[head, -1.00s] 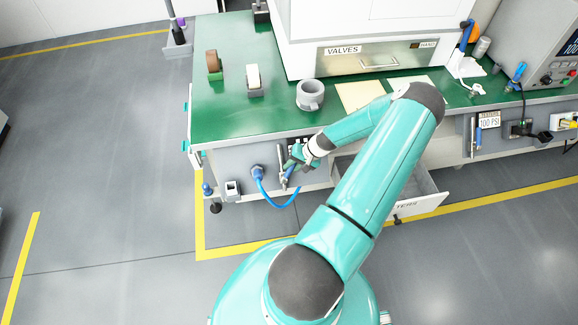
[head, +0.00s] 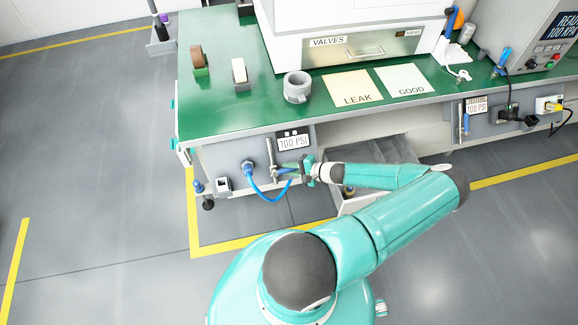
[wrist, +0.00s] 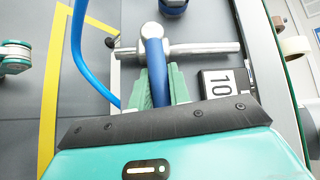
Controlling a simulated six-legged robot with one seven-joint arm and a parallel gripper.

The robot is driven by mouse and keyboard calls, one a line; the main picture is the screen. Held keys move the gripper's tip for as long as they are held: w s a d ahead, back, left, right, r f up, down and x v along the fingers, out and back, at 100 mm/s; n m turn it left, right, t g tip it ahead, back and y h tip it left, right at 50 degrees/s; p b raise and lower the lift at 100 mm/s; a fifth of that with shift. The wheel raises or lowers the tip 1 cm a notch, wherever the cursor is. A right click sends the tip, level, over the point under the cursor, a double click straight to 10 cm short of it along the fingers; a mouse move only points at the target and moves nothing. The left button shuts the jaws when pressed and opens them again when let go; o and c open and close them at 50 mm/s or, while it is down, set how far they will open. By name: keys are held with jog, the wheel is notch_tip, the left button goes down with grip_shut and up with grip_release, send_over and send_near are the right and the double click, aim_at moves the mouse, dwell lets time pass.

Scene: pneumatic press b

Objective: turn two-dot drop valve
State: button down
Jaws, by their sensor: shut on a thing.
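The two-dot drop valve sits on the bench's front panel, left of a 100 PSI plate (head: 293,142) with two dark marks above its text. Its silver pipe (head: 270,152) runs upright in the head view and across the wrist view (wrist: 205,48). Its blue lever (wrist: 155,72) stands out across the pipe, roughly square to it. My gripper (wrist: 157,82) is shut on the lever, with a green finger on each side. In the head view my gripper (head: 303,168) is right of the pipe and hides part of the lever.
A blue hose (head: 262,192) loops below the valve. An open drawer (head: 365,198) lies under my forearm. Another valve (head: 464,120) with its own plate is farther right. The green bench top (head: 225,110) holds a grey ring-shaped part (head: 297,88) and LEAK and GOOD sheets.

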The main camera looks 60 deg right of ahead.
jog(key=shift+a+f+m, duration=0.15)
jog(key=shift+m, duration=0.25)
jog(key=c, duration=1.3)
grip_release()
jog(key=shift+s, duration=0.1)
jog(key=v, duration=1.3)
jog(key=shift+s, duration=0.45)
jog(key=shift+a, duration=0.15)
